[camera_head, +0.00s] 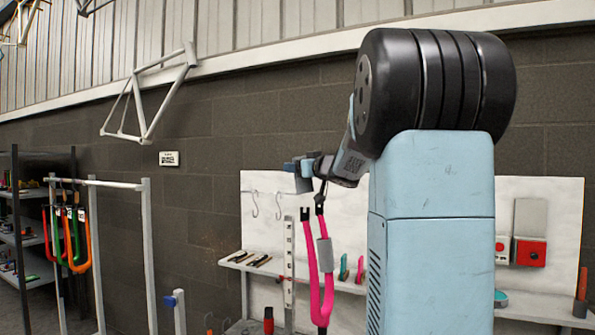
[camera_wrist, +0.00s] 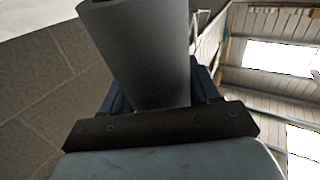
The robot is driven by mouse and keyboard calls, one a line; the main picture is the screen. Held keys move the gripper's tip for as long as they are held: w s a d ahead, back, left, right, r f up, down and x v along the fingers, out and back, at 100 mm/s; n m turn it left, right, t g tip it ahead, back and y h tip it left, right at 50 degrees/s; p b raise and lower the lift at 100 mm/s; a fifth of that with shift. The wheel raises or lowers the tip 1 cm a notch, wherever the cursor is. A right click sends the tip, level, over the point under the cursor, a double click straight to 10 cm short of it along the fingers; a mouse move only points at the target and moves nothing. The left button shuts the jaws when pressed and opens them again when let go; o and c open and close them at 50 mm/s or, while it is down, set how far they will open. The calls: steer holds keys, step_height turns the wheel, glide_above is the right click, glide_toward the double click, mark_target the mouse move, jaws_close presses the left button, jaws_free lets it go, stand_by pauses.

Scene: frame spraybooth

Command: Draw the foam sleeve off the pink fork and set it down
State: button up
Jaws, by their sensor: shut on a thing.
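The pink fork (camera_head: 312,275) stands with its two legs up and its bend at the bottom; the leg ends are dark. A grey foam sleeve (camera_head: 325,255) sits around the right leg, partway down. My gripper (camera_head: 304,168) is above the left leg's tip, shut on another grey sleeve (camera_head: 304,183). This held sleeve appears clear of the leg, with a gap below it. In the wrist view the held grey sleeve (camera_wrist: 148,55) fills the space between the jaws, its open end toward the top. My arm hides part of the board behind.
A perforated upright post (camera_head: 289,262) stands just left of the fork. Behind are a white board (camera_head: 262,215) with hooks and a shelf (camera_head: 235,262) with small tools. A red box (camera_head: 530,252) is at right. A white rack (camera_head: 148,255) and orange fork (camera_head: 78,250) are at left.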

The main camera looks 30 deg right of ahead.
steer(key=shift+s+a, duration=0.1)
steer(key=s+a, duration=0.4)
steer(key=a, duration=0.2)
steer(key=shift+s, duration=0.4)
stand_by(1.0)
stand_by(0.4)
steer(key=w+a+f+n+y, duration=0.1)
steer(key=w+a+f, duration=0.3)
steer(key=f, duration=0.7)
steer(key=w+a+f+y, duration=0.1)
steer(key=w+a+f, duration=0.3)
steer(key=f, duration=0.6)
steer(key=w+a+f+n+y, duration=0.1)
steer(key=w+a+f, duration=0.3)
steer(key=f, duration=0.7)
steer(key=s+f+m+h, duration=0.1)
steer(key=s+f+h, duration=0.1)
steer(key=f, duration=1.1)
steer(key=s+a+f+m+h, duration=0.1)
steer(key=s+f+m+h, duration=0.1)
steer(key=f, duration=1.2)
steer(key=shift+s+f+m+h, duration=0.3)
steer(key=shift+s+h, duration=0.5)
steer(key=shift+s, duration=0.45)
steer(key=shift+a, duration=0.15)
